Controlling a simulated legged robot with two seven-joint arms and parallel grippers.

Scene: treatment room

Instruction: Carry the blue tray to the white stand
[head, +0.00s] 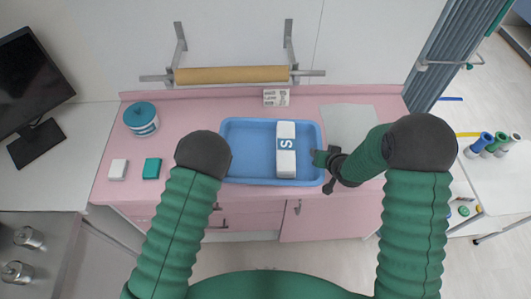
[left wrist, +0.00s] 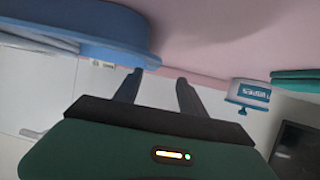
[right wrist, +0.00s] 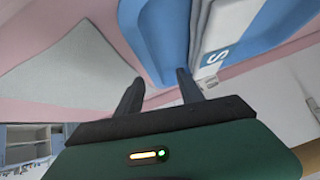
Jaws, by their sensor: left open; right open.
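The blue tray (head: 250,150) lies flat on the pink counter and holds a long white pack (head: 286,160) with a blue "S" label. My right gripper (head: 326,170) is at the tray's right end. In the right wrist view its open fingers (right wrist: 160,77) appear on either side of the tray's edge (right wrist: 158,45). My left gripper is hidden behind my own arm in the head view. In the left wrist view its fingers (left wrist: 158,82) are open, with the tray's rim (left wrist: 85,38) beside one fingertip; contact is unclear. A white table (head: 493,195), possibly the white stand, is at far right.
Several coloured bottles (head: 486,143) stand on the white table. A blue-lidded tub (head: 141,120), a white block (head: 118,169) and a teal block (head: 152,168) lie left of the tray. A grey sheet (head: 348,118) lies right. A paper roll (head: 230,75) hangs behind. Floor separates counter and table.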

